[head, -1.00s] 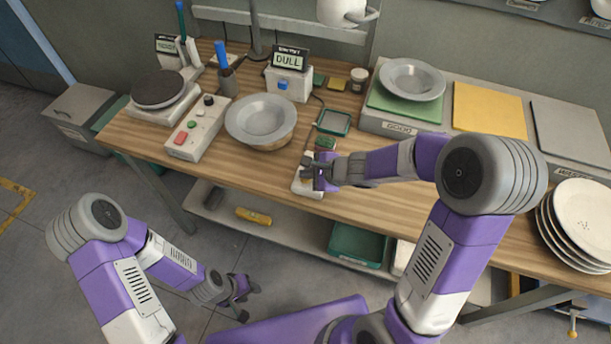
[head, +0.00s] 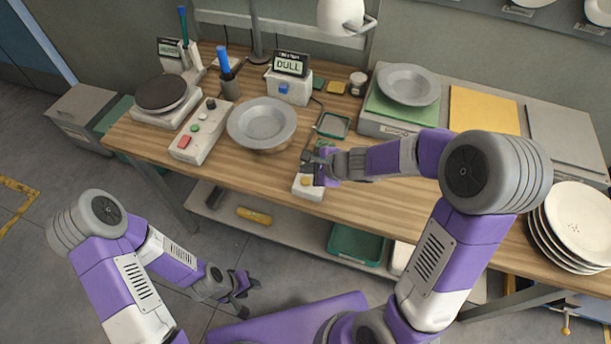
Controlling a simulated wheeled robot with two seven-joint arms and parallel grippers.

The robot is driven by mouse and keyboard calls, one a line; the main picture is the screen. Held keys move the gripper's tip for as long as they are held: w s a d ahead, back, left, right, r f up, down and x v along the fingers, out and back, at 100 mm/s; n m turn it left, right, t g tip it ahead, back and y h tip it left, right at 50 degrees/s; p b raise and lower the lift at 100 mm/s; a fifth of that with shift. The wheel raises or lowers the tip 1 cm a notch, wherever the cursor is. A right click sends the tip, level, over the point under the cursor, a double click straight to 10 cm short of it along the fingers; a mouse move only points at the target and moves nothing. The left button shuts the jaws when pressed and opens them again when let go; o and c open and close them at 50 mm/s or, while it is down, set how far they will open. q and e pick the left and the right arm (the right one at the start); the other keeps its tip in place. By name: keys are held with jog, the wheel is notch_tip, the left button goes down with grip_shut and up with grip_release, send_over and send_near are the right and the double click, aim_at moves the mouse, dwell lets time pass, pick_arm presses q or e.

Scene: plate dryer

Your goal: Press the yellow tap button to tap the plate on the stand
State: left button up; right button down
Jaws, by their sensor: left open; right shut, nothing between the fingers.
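The white button box (head: 309,193) sits near the front edge of the wooden table, with the yellow tap button (head: 306,181) showing on its top. My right gripper (head: 310,162) is shut and empty, just behind and above the button; I cannot tell its exact height. A grey plate (head: 262,121) rests on a round stand left of the gripper. The stand is mostly hidden beneath the plate. A display (head: 289,64) behind the plate reads "DULL". My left gripper (head: 246,288) is open and empty, low in front of the table.
A control box (head: 199,130) with red and green buttons and a dark round disc (head: 161,94) stand at left. Another plate (head: 408,84) lies on a green pad at back right. A plate stack (head: 580,225) is at far right.

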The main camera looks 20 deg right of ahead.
notch_tip(320, 180, up, 3)
jog(key=shift+f+p, duration=0.15)
jog(key=shift+p, duration=0.75)
jog(key=shift+f, duration=0.1)
